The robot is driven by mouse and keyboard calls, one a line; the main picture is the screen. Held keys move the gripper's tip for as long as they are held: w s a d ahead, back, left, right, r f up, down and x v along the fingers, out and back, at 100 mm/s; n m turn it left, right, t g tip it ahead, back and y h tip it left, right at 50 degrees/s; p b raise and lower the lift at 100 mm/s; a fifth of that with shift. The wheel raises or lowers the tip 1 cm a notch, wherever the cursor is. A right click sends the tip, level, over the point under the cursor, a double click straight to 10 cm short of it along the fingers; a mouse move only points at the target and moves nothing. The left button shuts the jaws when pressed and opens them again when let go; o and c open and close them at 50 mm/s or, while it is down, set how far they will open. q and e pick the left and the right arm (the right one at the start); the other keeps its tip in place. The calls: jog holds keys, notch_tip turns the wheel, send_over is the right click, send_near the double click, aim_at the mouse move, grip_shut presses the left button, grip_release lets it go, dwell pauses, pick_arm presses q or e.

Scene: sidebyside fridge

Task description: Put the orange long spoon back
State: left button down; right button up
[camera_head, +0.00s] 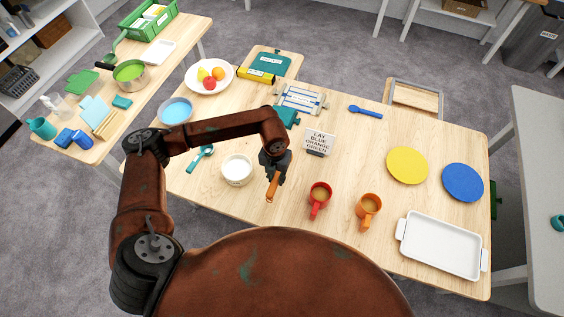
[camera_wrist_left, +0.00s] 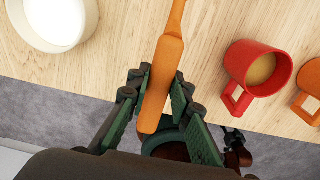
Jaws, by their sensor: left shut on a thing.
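My left gripper (camera_head: 273,174) is shut on the orange long spoon (camera_head: 272,189), near the front edge of the wooden table. In the left wrist view the orange spoon (camera_wrist_left: 164,82) runs between the fingers (camera_wrist_left: 158,92), its wide end toward my wrist; its far end is cut off by the frame's top. A blue spoon (camera_head: 366,112) lies at the back of the table. A teal spoon (camera_head: 200,158) lies left of a white tub (camera_head: 237,180). A sign (camera_head: 319,142) reads "LAY BLUE ORANGE GREEN". My right gripper is not in view.
A red mug (camera_head: 320,193) and an orange mug (camera_head: 369,205) stand right of the gripper. Yellow (camera_head: 407,165) and blue (camera_head: 462,182) plates and a white tray (camera_head: 442,246) lie farther right. A rack (camera_head: 301,98) stands behind. Table between sign and yellow plate is clear.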

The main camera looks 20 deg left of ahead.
pick_arm(q)
jog(key=shift+w, duration=0.3)
jog(key=shift+r, duration=0.2)
jog(key=shift+f, duration=0.3)
notch_tip(320, 180, down, 2)
jog(key=shift+f+b, duration=0.25)
jog(key=shift+b, duration=0.85)
notch_tip(320, 180, down, 4)
jog(key=shift+r+b, duration=0.1)
jog(key=shift+b, duration=1.1)
jog(key=shift+f+b, duration=0.35)
jog(key=shift+f, duration=0.45)
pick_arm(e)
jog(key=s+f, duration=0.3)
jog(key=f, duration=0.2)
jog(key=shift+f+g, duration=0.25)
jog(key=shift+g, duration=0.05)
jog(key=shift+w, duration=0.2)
